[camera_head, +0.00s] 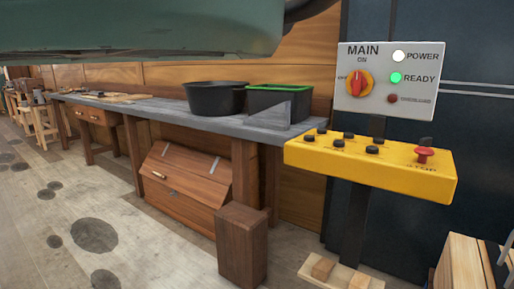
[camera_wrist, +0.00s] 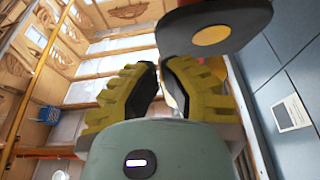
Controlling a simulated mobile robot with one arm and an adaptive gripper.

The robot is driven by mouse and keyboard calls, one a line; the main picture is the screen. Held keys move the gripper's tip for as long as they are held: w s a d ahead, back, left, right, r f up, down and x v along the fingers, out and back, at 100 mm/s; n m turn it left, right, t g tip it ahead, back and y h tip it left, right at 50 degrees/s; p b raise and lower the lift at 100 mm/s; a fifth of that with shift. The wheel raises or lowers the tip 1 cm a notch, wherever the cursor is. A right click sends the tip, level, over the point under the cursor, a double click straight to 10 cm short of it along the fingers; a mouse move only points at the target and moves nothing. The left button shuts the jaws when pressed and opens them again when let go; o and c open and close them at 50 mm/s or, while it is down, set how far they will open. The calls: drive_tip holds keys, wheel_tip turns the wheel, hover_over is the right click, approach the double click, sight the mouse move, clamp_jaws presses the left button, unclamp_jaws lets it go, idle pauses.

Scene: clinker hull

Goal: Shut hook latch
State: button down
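I cannot make out a hook latch in either view. A wooden chest (camera_head: 185,180) with a sloped lid sits under the bench in the head view. It has a small pale fitting on its front left and two grey strips near its top; these are too small to identify as a latch. My gripper (camera_wrist: 159,68) shows only in the wrist view, its two ridged yellow fingers angled towards each other with a narrow pale gap between them. I see nothing clearly held, and cannot tell how far the fingers are apart.
A grey workbench (camera_head: 215,122) carries a black tub (camera_head: 215,100) and a green-rimmed bin (camera_head: 278,102). A brown wooden block (camera_head: 241,245) stands before the chest. A yellow control box (camera_head: 370,165) and a MAIN panel (camera_head: 380,85) stand at right.

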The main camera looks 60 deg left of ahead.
drive_tip(key=f+h+b, duration=0.1)
drive_tip(key=b, duration=0.2)
drive_tip(key=shift+d, duration=0.2)
drive_tip(key=shift+w+d+r+b, duration=0.1)
drive_tip(key=shift+d+b, duration=0.05)
drive_tip(key=shift+b, duration=0.65)
